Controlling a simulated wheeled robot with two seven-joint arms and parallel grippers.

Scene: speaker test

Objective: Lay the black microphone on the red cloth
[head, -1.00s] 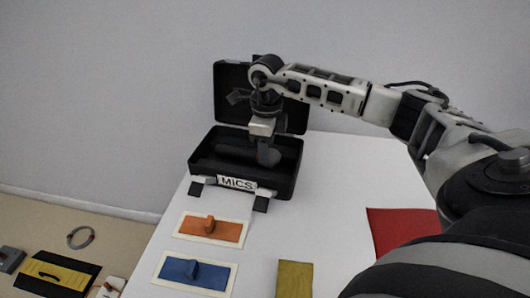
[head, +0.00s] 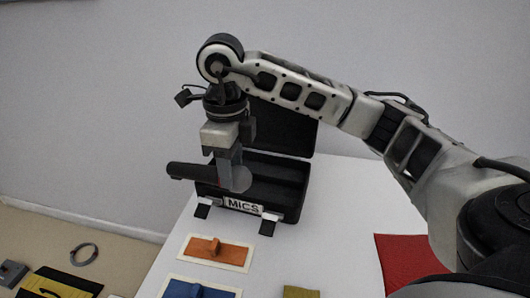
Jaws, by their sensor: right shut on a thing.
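My right gripper (head: 230,172) is shut on the black microphone (head: 188,171). The microphone lies about level, its dark handle pointing left and its grey rounded head at the right of the fingers. It shows in front of the open black case (head: 292,205), lifted to about the height of the case's front rim or above; the exact gap is hard to tell. The red cloth (head: 408,262) lies on the white table at the right, partly hidden by my right arm. My left gripper is not in view.
The case is labelled MICS (head: 244,207) and its lid stands open. An orange block on a pale mat (head: 232,254), a blue one (head: 185,289) and a yellow piece (head: 301,292) lie nearer. White table (head: 335,225) between case and cloth is clear.

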